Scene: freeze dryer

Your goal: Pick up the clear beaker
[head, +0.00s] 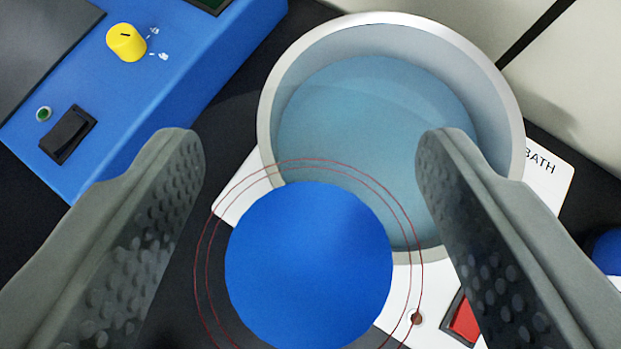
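The clear beaker (308,265) appears from above as a solid blue disc with two thin red rings around it. Its clear walls barely show, and I cannot tell whether the blue is its contents or its base. My gripper (311,140) is open, with one grey studded finger on the left and one on the right. The beaker lies between the fingers in the picture, with a gap on both sides. Nothing is held. How far the beaker is below the fingertips cannot be told.
A round metal bath (272,110) with bluish water lies behind the beaker and partly under it in the picture. Its white base (540,190) has a red switch (465,322). A blue device (190,75) with a yellow knob (126,42) is at upper left. Another blue object (608,250) shows at the right edge.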

